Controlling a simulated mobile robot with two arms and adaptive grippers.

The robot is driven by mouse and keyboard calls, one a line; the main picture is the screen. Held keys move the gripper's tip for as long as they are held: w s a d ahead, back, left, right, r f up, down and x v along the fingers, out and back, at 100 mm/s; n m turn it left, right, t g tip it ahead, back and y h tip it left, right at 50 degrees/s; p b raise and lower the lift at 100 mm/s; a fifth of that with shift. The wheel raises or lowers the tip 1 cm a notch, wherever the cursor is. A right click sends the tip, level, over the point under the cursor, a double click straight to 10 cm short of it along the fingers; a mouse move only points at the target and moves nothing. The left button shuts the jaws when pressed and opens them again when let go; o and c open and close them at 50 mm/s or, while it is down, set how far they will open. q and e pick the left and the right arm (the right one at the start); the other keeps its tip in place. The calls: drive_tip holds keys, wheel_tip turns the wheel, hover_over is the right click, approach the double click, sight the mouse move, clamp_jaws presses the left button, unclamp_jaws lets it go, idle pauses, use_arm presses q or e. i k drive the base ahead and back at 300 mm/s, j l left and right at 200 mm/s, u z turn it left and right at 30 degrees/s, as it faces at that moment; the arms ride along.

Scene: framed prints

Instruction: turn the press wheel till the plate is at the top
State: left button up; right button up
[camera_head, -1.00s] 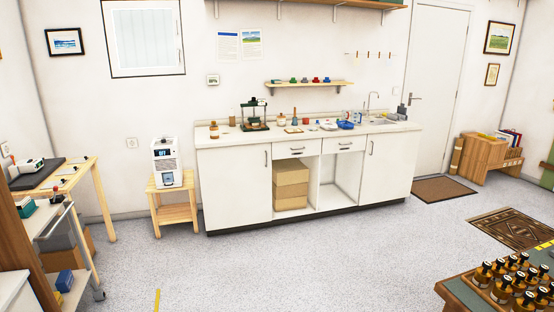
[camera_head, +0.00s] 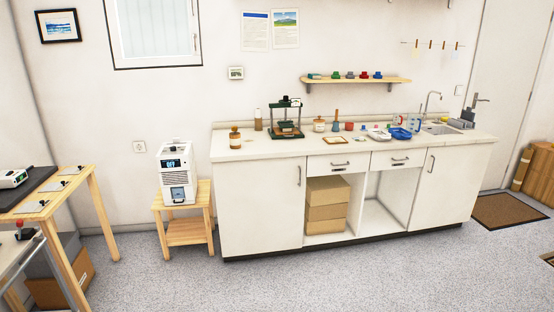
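A small dark green press (camera_head: 286,118) stands on the white counter (camera_head: 260,150), left of the counter's middle. It has upright posts, a top crossbar and a brownish base. Its wheel seems to be at the top, but it is too small to make out clearly. The height of its plate cannot be told from here. Neither of my grippers shows in this view.
A white machine (camera_head: 177,172) stands on a wooden stool (camera_head: 185,230) left of the counter. A wooden table (camera_head: 65,190) is at the left. Bottles, a blue dish (camera_head: 400,133) and a sink share the counter. Grey floor before the cabinets is clear.

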sight(286, 99)
drive_tip(key=i, duration=1.8)
